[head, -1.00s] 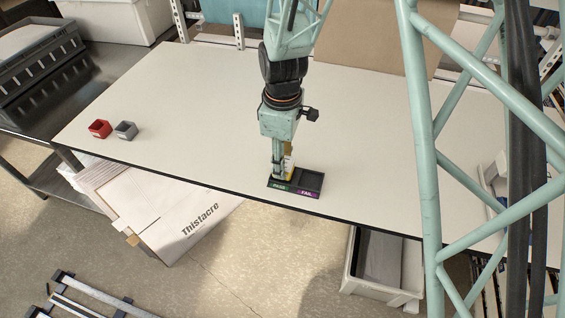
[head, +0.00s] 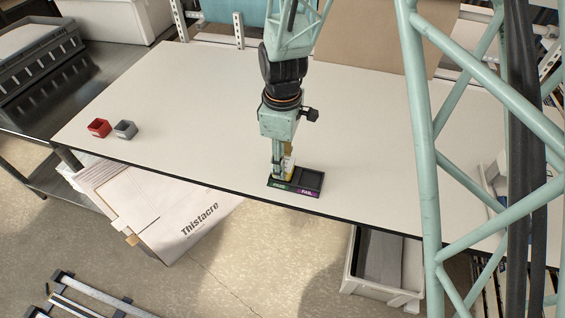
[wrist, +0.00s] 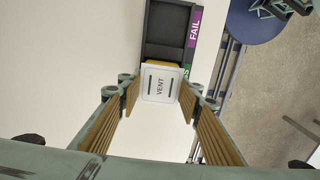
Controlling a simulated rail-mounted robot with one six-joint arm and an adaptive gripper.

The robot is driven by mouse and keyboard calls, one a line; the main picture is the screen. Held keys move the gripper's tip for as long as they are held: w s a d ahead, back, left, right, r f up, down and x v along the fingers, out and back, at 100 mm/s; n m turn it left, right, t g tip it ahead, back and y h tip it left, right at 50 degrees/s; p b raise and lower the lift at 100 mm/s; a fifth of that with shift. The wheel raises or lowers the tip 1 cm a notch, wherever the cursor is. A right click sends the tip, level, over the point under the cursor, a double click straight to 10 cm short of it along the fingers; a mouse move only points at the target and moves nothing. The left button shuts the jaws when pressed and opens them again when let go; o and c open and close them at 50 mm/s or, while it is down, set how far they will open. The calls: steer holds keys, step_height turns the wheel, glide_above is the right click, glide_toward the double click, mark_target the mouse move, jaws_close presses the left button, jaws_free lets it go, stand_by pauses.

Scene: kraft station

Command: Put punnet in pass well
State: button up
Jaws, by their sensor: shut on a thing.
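The punnet (wrist: 160,83) has a white top marked VENT in the wrist view, and a yellow side (head: 289,165) shows in the head view. My gripper (head: 281,172) points down and is shut on it, with a finger on either side. A small black two-well tray (head: 314,180) sits at the table's front edge, with a green PASS label on the left and a purple FAIL label on the right. The punnet is at the pass well and hides most of it; I cannot tell whether it rests on the floor. The fail well (wrist: 166,24) is empty.
A red open box (head: 99,128) and a grey one (head: 125,130) stand at the left of the white table (head: 190,110). A brown board (head: 375,35) stands at the back. The table around the tray is clear.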

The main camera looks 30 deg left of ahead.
steer(key=shift+f+b, duration=0.4)
stand_by(1.4)
steer(key=o, duration=0.9)
steer(key=shift+r, duration=0.15)
steer(key=shift+r+p, duration=1.85)
steer(key=shift+r, duration=2)
